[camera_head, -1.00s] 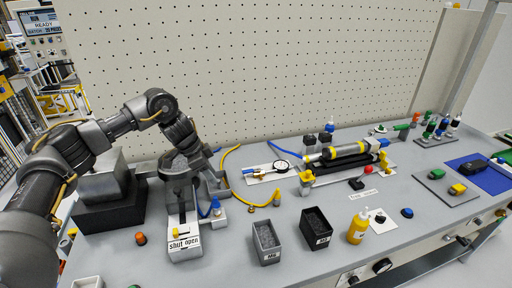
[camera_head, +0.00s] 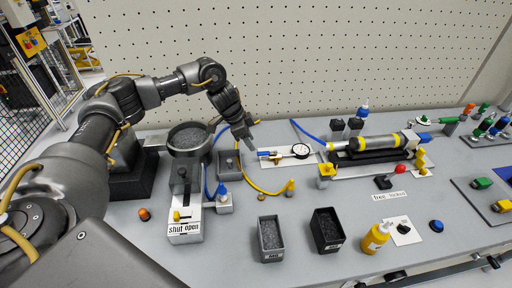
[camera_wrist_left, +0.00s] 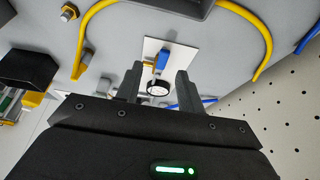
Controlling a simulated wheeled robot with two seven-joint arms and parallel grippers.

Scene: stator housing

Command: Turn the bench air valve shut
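A small valve with a blue handle (camera_head: 264,154) and brass body sits on a white plate (camera_head: 270,165), beside a round dial gauge (camera_head: 300,151). In the left wrist view the blue handle (camera_wrist_left: 161,62) and the gauge (camera_wrist_left: 158,88) show between the fingers. My left gripper (camera_head: 251,146) hangs just left of and above the plate in the head view. Its two fingers (camera_wrist_left: 158,84) are apart with nothing held; I see no contact with the handle. A block labelled "shut open" (camera_head: 185,228) with a yellow piece (camera_head: 178,215) stands nearer the front. My right gripper is out of view.
A yellow hose (camera_head: 246,188) curves below the gripper and a blue hose (camera_head: 306,134) runs behind the gauge. A round grey pot (camera_head: 190,134) stands left. Two bins (camera_head: 270,238) (camera_head: 325,230) stand in front. A cylinder assembly (camera_head: 365,147) lies right.

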